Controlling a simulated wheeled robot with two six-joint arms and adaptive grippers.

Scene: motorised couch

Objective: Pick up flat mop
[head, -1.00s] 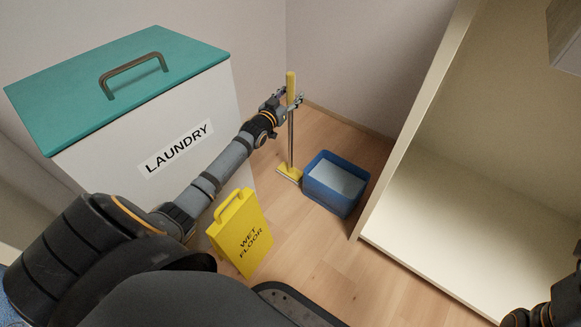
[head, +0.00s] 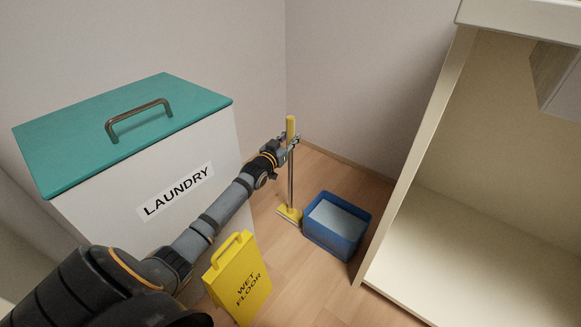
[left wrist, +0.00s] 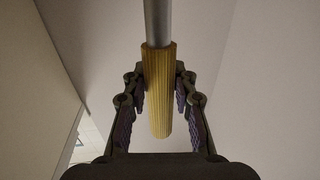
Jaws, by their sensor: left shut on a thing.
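The flat mop (head: 291,185) stands upright, with a yellow grip on a grey metal pole and a yellow head low at the floor. I cannot tell whether the head touches the floor. My left gripper (head: 289,141) is shut on the yellow grip near the top of the pole. In the left wrist view the ribbed yellow grip (left wrist: 159,90) lies between the two fingers of the left gripper (left wrist: 159,100). My right gripper is not in view.
A blue bucket (head: 337,243) stands right of the mop head. A yellow wet floor sign (head: 238,278) stands in front of a white laundry bin (head: 100,225) with a teal lid. A cream open cabinet (head: 412,160) stands at the right. Walls close off the back corner.

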